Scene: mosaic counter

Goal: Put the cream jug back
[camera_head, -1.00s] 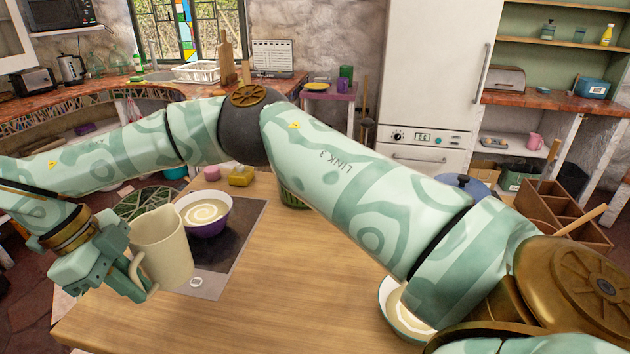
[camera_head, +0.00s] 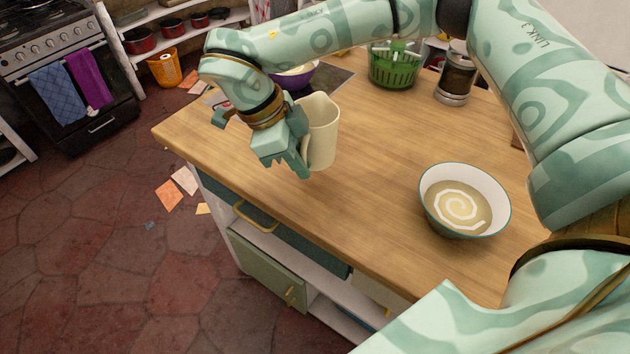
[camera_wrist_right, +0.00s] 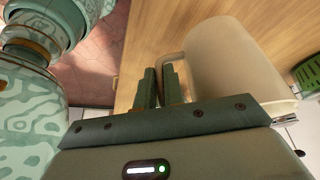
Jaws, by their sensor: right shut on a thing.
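The cream jug (camera_head: 322,132) is a plain, cream-coloured pitcher, roughly upright over the left part of the wooden counter (camera_head: 380,190). My right gripper (camera_head: 303,168) is shut on its handle. In the right wrist view the handle meets the closed fingers (camera_wrist_right: 160,88), and the jug's body (camera_wrist_right: 225,60) lies to the right of them. I cannot tell whether the jug's base touches the wood. A white bowl (camera_head: 432,208) with a teal rim holds a swirled soup at the right. A purple bowl (camera_head: 302,78) is behind the jug, partly hidden by my arm. My left gripper is out of view.
A green basket (camera_head: 393,68) and a dark glass jar (camera_head: 456,75) stand at the back of the counter. A dark mat (camera_head: 333,80) lies by the purple bowl. Bare wood lies between jug and white bowl. The counter's front edge (camera_head: 250,203) drops to the tiled floor.

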